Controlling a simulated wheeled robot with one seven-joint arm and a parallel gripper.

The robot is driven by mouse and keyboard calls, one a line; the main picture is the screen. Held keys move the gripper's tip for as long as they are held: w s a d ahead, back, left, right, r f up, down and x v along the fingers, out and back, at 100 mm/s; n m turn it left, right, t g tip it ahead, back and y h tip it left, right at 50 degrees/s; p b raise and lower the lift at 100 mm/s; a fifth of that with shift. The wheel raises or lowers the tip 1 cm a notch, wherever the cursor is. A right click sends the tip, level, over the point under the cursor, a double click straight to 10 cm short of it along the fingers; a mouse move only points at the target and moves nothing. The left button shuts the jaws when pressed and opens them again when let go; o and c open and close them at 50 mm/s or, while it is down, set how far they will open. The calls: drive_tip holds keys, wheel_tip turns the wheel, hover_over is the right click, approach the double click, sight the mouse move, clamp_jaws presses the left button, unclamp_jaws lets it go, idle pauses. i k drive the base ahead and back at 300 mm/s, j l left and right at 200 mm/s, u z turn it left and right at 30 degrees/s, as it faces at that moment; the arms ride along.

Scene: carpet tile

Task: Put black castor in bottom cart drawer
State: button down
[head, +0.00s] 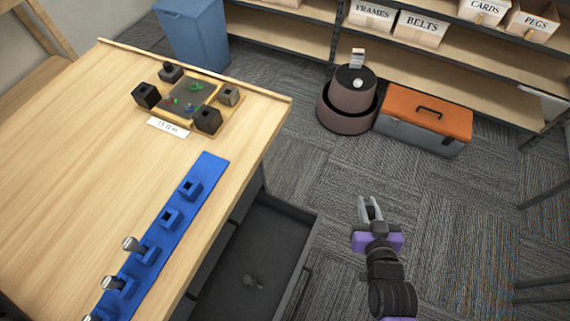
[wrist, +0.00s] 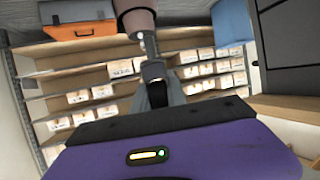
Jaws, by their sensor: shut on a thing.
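My gripper (head: 370,205) is over the carpet, to the right of the open drawer. Its fingers are slightly apart, closed on a small dark thing (wrist: 153,71) between the tips in the wrist view, which I take for the black castor; its shape is mostly hidden. The open dark grey drawer (head: 290,215) sticks out from the cart under the wooden top (head: 70,165).
A square tray (head: 185,92) with dark blocks sits on the wooden top by a paper label (head: 168,127). A brown round machine (head: 349,95) and an orange-lidded toolbox (head: 428,115) stand before shelves of boxes. A blue bin (head: 193,35) stands behind. Carpet around my gripper is clear.

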sight(238, 285)
drive_tip(key=k+j, duration=1)
drive_tip(key=k+u, duration=0.1)
drive_tip(key=u, duration=0.35)
drive_tip(key=j+u, duration=0.15)
drive_tip(key=u, duration=0.25)
drive_tip(key=k+j+u, duration=0.1)
drive_tip(key=u, duration=0.35)
drive_tip(key=k+j+u, duration=0.1)
drive_tip(key=u, duration=0.3)
